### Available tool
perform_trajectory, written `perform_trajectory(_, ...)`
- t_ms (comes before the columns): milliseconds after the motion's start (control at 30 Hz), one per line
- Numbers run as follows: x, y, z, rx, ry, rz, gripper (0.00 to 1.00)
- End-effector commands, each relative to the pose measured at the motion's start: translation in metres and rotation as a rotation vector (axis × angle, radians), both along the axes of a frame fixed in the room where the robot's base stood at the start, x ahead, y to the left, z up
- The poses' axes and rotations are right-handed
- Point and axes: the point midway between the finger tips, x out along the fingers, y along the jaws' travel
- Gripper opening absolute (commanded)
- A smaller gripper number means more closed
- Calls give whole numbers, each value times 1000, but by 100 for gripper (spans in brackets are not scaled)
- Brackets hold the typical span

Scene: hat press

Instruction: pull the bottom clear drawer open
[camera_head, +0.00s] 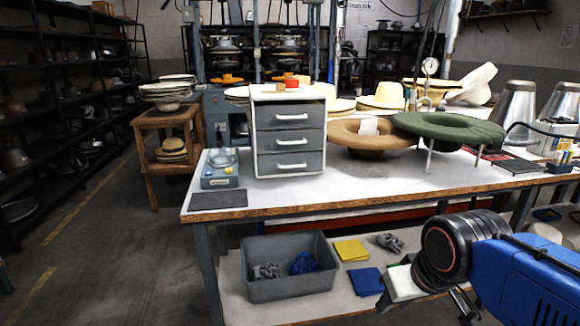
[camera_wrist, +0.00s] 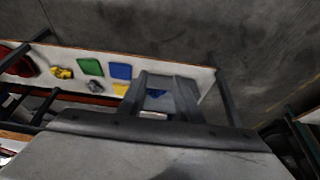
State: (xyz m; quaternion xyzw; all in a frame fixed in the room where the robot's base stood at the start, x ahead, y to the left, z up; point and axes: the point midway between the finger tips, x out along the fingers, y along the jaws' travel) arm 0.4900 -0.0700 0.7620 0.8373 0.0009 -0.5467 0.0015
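A small white cabinet (camera_head: 320,120) with three grey drawers stands on the workbench. Its bottom drawer (camera_head: 270,164) looks opaque grey, has a white bar handle (camera_head: 292,166), and sits flush in the cabinet. My gripper, at the end of the blue arm, is low at the right, in front of the bench and well apart from the cabinet. In the wrist view my gripper (camera_wrist: 167,85) appears open, with empty space between its fingers. The cabinet is not recognisable in the wrist view.
The workbench (camera_head: 380,180) also holds a blue-grey scale (camera_head: 221,170) left of the cabinet, and a brown hat (camera_head: 350,138) and green hat (camera_head: 450,127) right of it. A grey bin (camera_head: 290,289) sits on the lower shelf. Bench space before the drawers is clear.

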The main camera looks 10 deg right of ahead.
Motion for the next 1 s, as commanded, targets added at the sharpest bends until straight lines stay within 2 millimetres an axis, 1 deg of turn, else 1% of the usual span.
perform_trajectory(67, 1, 0, 0, -1, -1, 1, 27)
perform_trajectory(133, 6, -3, 1, -15, -13, 7, 27)
perform_trajectory(167, 11, -5, 3, -27, -25, 13, 27)
perform_trajectory(267, 38, -19, 11, -102, -89, 50, 27)
perform_trajectory(367, 79, -38, 26, -223, -191, 123, 27)
perform_trajectory(400, 97, -45, 34, -277, -236, 159, 27)
perform_trajectory(433, 111, -49, 40, -319, -268, 191, 27)
perform_trajectory(500, 141, -57, 54, -414, -343, 266, 27)
perform_trajectory(567, 166, -60, 67, -493, -404, 337, 27)
perform_trajectory(600, 182, -61, 76, -545, -445, 387, 27)
perform_trajectory(667, 205, -60, 87, -620, -503, 465, 27)
perform_trajectory(700, 220, -58, 94, -668, -541, 520, 27)
perform_trajectory(767, 240, -52, 104, -736, -598, 606, 27)
perform_trajectory(800, 253, -47, 111, -780, -637, 665, 27)
perform_trajectory(900, 281, -30, 122, -878, -735, 820, 27)
perform_trajectory(1000, 301, -8, 129, -958, -829, 974, 27)
